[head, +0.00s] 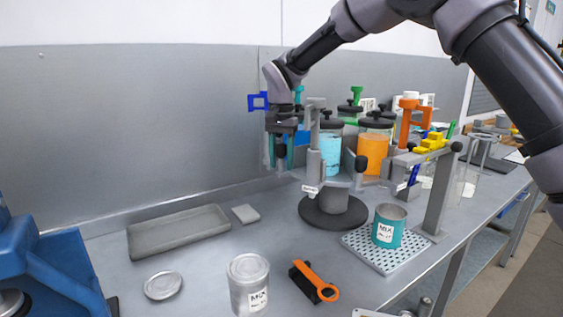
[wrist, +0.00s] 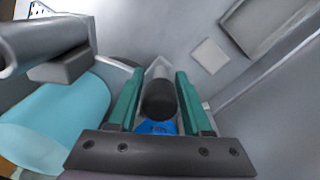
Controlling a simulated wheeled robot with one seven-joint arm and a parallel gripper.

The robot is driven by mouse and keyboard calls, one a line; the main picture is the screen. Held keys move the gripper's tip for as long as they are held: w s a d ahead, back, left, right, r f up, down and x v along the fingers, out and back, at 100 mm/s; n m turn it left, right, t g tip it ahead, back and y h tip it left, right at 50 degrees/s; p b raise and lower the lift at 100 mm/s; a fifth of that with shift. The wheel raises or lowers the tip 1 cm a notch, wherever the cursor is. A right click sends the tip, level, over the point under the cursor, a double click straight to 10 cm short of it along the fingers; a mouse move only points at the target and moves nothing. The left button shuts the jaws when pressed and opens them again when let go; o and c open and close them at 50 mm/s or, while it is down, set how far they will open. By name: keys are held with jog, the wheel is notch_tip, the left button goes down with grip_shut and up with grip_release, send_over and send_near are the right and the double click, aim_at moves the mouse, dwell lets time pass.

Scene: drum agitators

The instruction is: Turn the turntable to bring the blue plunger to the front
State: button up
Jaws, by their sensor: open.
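The turntable (head: 333,212) has a dark round base and a grey post, with jars and coloured handles around it. A blue bracket-shaped handle (head: 258,101), likely the blue plunger's, shows at the back left beside my wrist; its lower part is hidden. My gripper (head: 281,150) points down at the turntable's left side, open. In the wrist view its teal fingers (wrist: 158,100) stand on either side of a black-ended grey peg (wrist: 158,103); contact cannot be told. A blue patch (wrist: 160,127) shows below the peg. A cyan jar (head: 329,153) and an orange jar (head: 373,152) stand to the right.
A teal can (head: 388,226) stands on a perforated plate at the front right, beside a grey stand (head: 438,195) with a yellow piece. A wall runs behind.

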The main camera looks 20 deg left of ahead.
jog(key=shift+f, duration=0.25)
grip_shut()
dwell(1.4)
